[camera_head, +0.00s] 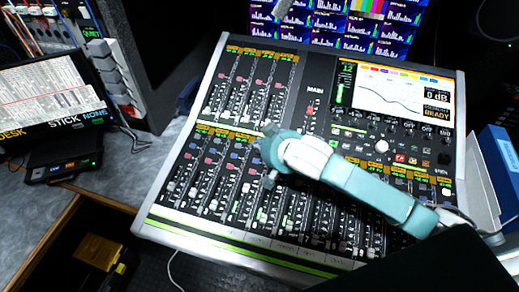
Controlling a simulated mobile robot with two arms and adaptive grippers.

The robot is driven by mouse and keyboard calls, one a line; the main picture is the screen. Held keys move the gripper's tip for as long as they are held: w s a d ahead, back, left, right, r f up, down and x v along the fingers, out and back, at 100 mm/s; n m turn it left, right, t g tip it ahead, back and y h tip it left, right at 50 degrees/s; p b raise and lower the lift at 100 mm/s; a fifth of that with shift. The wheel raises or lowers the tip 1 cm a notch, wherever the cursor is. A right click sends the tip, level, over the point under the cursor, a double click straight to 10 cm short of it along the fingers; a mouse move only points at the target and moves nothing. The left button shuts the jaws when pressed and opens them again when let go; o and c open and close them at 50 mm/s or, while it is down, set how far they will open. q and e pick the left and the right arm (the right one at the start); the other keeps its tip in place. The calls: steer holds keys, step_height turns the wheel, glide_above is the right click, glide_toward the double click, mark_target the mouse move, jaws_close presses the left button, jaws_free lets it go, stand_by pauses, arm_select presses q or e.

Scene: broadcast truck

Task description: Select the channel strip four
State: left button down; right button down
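The mixing console (215,240) fills the middle of the camera_head view, tilted in the picture. It has an upper-left bank of channel strips (245,85) and a longer lower bank of channel strips (200,185), each with faders and small coloured buttons. Strip numbers are too small to read, so I cannot tell which is strip four. My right gripper (264,160) is over the upper edge of the lower bank, near its middle. Its arm comes in from the right and hides several strips. I cannot tell whether its fingers are open or touch the panel.
Monitors (345,25) stand behind. A small display (45,92) and black box (62,165) are at left. A blue box (497,155) stands at right.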

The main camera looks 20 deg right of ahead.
mark_target(259, 157)
stand_by(0.4)
steer(key=shift+f, duration=0.4)
steer(key=shift+f, duration=0.4)
stand_by(0.7)
steer(key=shift+r, duration=0.1)
steer(key=shift+r+p, duration=0.7)
steer(key=shift+p, duration=0.4)
steer(key=r+p, duration=0.1)
steer(key=p, duration=0.1)
steer(key=r+p, duration=0.3)
steer(key=r, duration=0.1)
steer(key=shift+s+a+p, duration=0.2)
steer(key=shift+s+p, duration=0.15)
steer(key=shift+p, duration=0.05)
